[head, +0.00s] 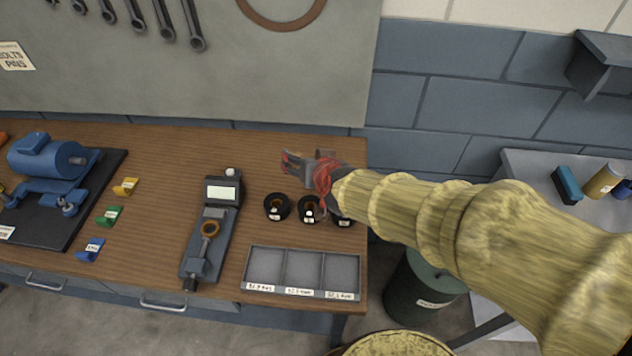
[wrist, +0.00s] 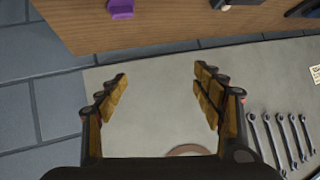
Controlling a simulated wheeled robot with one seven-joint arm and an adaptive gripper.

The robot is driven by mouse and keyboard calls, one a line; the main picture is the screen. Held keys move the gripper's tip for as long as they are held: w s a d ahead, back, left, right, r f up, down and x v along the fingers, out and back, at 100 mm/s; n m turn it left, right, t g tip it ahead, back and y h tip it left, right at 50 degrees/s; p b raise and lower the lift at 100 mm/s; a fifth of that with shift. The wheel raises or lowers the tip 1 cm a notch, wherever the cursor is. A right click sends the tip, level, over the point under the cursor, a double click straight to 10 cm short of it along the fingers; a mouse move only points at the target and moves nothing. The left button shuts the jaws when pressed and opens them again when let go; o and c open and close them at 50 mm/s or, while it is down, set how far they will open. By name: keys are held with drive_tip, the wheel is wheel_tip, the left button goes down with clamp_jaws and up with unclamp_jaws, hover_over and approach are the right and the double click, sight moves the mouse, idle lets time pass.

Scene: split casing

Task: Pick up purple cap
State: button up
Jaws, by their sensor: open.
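A purple object, likely the purple cap (wrist: 120,8), shows at the top left of the wrist view, cut by the frame's edge, on the wooden table near its edge. I cannot make it out in the head view, where my arm and gripper cover the table's back right corner. My gripper (head: 290,164) is above that corner, by the wall panel. In the wrist view my gripper (wrist: 160,82) is open and empty, its two fingers wide apart, with the purple object beyond them and not between them.
Several black round pots (head: 277,207) stand below my gripper, in front of them a grey three-part tray (head: 304,293). A gauge stand (head: 210,235) is left of them. Yellow (head: 125,187), green (head: 109,216) and blue (head: 90,249) labelled pieces lie beside a blue motor (head: 47,157).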

drive_tip(key=w+f+t+h+b, duration=0.1)
drive_tip(key=f, duration=0.4)
drive_tip(key=w+f+m+h+b, duration=0.1)
drive_tip(key=f+h, duration=0.1)
drive_tip(key=f, duration=0.4)
drive_tip(key=w+d+f+t+h+b, duration=0.1)
drive_tip(key=f+h, duration=0.1)
drive_tip(key=f, duration=0.3)
drive_tip(key=shift+f+m+t, duration=0.15)
drive_tip(key=shift+m+t, duration=0.15)
drive_tip(key=b+x, duration=0.3)
drive_tip(key=x, duration=0.3)
drive_tip(key=shift+w+d+f, duration=0.2)
drive_tip(key=shift+w+f, duration=0.05)
drive_tip(key=shift+w, duration=0.05)
drive_tip(key=shift+w+b, duration=0.35)
drive_tip(key=shift+c, duration=1)
drive_tip(key=c, duration=1)
